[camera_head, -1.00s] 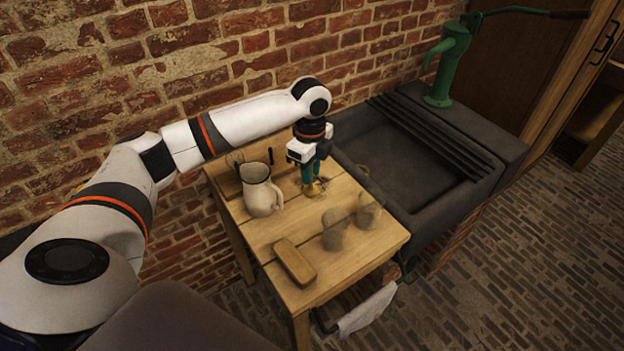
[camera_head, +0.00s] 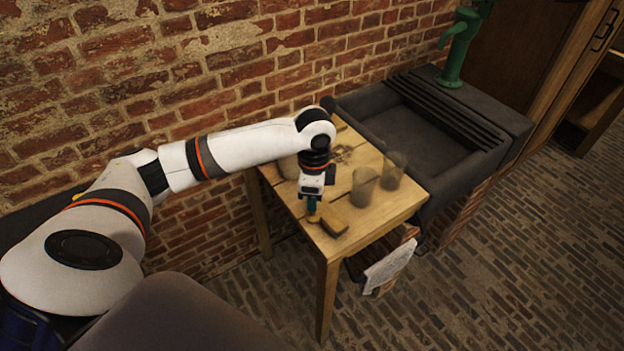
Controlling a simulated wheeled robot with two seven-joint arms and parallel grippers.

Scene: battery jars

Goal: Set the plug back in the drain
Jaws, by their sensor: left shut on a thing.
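My left gripper (camera_head: 313,214) is above the near left part of the wooden table, beside a brown block. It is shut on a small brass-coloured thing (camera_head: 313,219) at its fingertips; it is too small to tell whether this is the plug. The dark stone sink (camera_head: 425,125) stands to the right of the table, well away from the gripper. I cannot make out the drain in its dark basin. My right gripper is not in view.
Two translucent jars (camera_head: 364,188) stand on the table (camera_head: 372,222) right of the gripper. The brown block (camera_head: 335,221) is close by. A green pump (camera_head: 459,45) stands behind the sink, and a brick wall (camera_head: 220,60) runs behind.

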